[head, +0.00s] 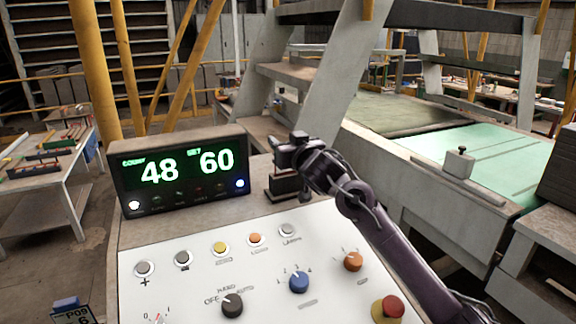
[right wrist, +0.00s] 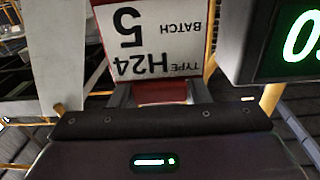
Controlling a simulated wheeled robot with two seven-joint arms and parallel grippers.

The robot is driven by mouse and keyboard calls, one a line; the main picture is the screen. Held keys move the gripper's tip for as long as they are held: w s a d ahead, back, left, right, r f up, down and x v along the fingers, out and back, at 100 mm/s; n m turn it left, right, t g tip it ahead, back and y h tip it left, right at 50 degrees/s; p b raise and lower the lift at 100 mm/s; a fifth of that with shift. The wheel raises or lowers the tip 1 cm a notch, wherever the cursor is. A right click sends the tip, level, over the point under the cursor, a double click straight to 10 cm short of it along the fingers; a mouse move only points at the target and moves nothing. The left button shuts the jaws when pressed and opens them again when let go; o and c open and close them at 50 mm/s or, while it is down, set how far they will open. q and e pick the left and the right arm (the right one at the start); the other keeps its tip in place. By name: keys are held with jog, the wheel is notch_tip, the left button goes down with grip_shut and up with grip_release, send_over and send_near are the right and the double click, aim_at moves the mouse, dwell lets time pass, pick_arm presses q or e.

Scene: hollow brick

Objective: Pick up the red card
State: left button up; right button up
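The red card (right wrist: 158,38) has a white label reading TYPE H24 BATCH 5, upside down in the right wrist view. Its red end (right wrist: 160,92) lies between the two grey fingers of my right gripper (right wrist: 160,98), with no clear gap on either side. Whether the fingers press on it cannot be told. In the head view my right gripper (head: 290,148) is just above a small dark holder (head: 285,187) right of the display. The gripper hides the card there. My left gripper is not in view.
The display box (head: 183,172) reading 48 and 60 stands close left of the gripper. A white control panel (head: 190,290) with buttons and knobs lies in front. A blue-topped P09 card (head: 70,308) is at the lower left. A grey stair frame rises behind.

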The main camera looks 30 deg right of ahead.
jog(key=c, duration=0.7)
jog(key=shift+c, duration=0.2)
